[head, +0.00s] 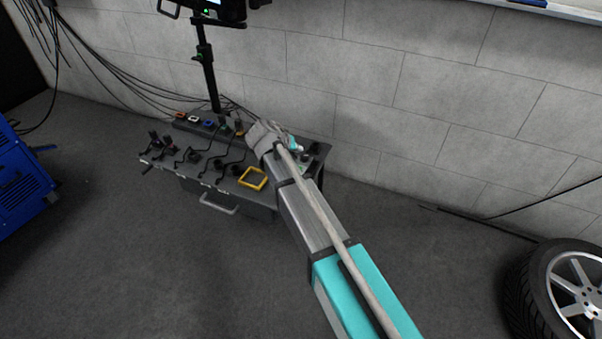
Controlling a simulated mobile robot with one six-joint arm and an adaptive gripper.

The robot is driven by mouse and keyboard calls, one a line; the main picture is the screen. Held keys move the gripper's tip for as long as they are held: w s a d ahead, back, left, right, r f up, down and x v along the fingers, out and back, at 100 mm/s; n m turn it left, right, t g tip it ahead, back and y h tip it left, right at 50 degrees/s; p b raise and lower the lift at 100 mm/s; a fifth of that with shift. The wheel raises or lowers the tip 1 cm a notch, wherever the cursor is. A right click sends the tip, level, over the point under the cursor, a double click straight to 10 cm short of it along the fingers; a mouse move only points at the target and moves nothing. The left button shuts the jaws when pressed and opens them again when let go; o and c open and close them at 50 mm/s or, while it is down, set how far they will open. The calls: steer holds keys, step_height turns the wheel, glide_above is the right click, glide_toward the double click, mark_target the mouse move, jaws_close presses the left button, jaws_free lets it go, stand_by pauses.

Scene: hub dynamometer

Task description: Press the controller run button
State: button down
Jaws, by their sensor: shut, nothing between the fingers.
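The controller (241,200) is a dark grey box on the floor by the wall, with a front handle, black knobs and levers, coloured sockets and a yellow square frame (253,178) on its top. My arm reaches over its right part. My gripper (296,144) is at the far end of the arm, above the rear right of the top panel. It is small and partly hidden behind my wrist; its fingers are shut with nothing between them. I cannot make out the run button, and contact with the panel cannot be told.
A post (207,70) rises behind the controller and carries a screen (213,8). Black cables (97,67) hang along the block wall (440,95). A blue machine (22,182) stands at left, a wheel (565,290) at lower right. The floor in front is clear.

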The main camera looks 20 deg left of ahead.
steer(key=shift+f+b, duration=2.45)
steer(key=shift+f, duration=0.35)
steer(key=shift+f, duration=0.2)
steer(key=shift+f+b, duration=0.25)
steer(key=shift+b, duration=0.2)
steer(key=shift+f+b, duration=0.4)
steer(key=shift+b, duration=0.05)
steer(key=shift+r, duration=0.2)
stand_by(0.6)
steer(key=shift+r+p, duration=0.7)
steer(key=shift+p, duration=0.25)
step_height(320, 180, up, 5)
steer(key=p, duration=0.5)
